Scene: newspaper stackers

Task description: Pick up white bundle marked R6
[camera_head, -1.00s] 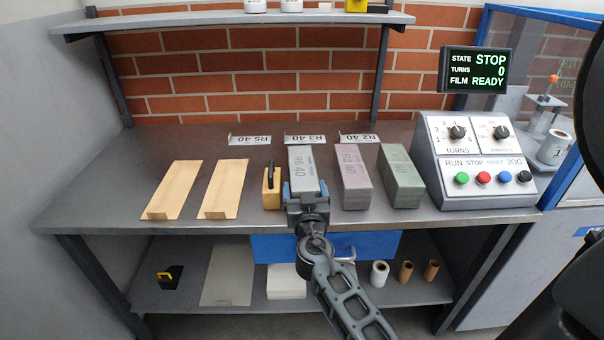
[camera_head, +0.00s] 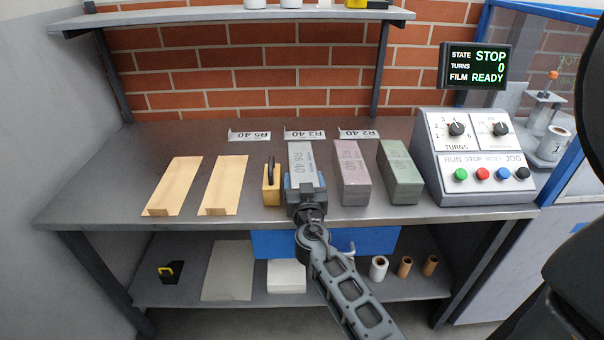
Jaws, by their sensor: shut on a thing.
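The white bundle marked R6 40 (camera_head: 302,160) is a pale grey-white block on the metal bench, between a yellow block-like tool and a pink bundle. My gripper (camera_head: 305,190) is at the bundle's near end, its fingers on either side of that end and shut on it. The bundle's near face and underside are hidden by my gripper, so I cannot tell whether it is clear of the bench top.
A yellow tool with a black handle (camera_head: 271,184) stands close on the left. The pink bundle (camera_head: 352,172) and green bundle (camera_head: 400,172) stand to the right, beside the control panel (camera_head: 475,160). Two tan boards (camera_head: 225,183) lie left.

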